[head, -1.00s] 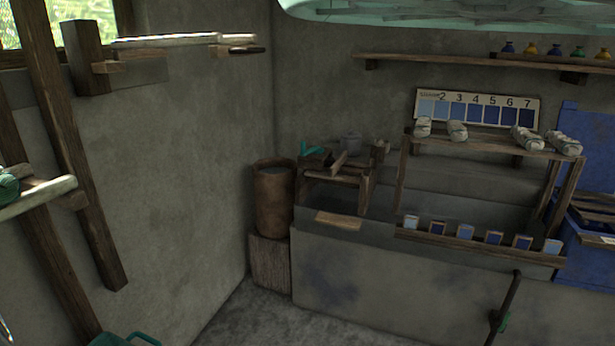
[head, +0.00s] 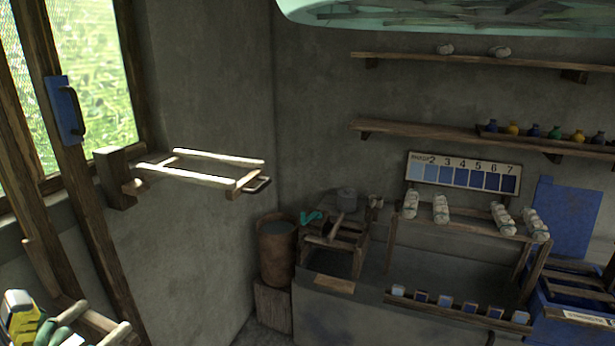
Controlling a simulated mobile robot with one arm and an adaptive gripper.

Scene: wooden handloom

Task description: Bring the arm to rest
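My gripper and arm cannot be made out in the head view. What shows is a room corner with a loom-like wooden frame (head: 85,215) at the left. A small wooden rack (head: 205,177) juts from the left wall, with a dark handle at its end. At the lower left corner, a yellow and grey object (head: 22,322) lies beside green material on wooden bars, cut off by the picture edge.
A grey counter (head: 345,318) runs along the back wall, with a brown bucket (head: 277,255) at its left. Above are a numbered blue colour chart (head: 462,173) and a shelf of small bottles (head: 455,133). A blue board (head: 570,218) stands right. Open air lies mid-view.

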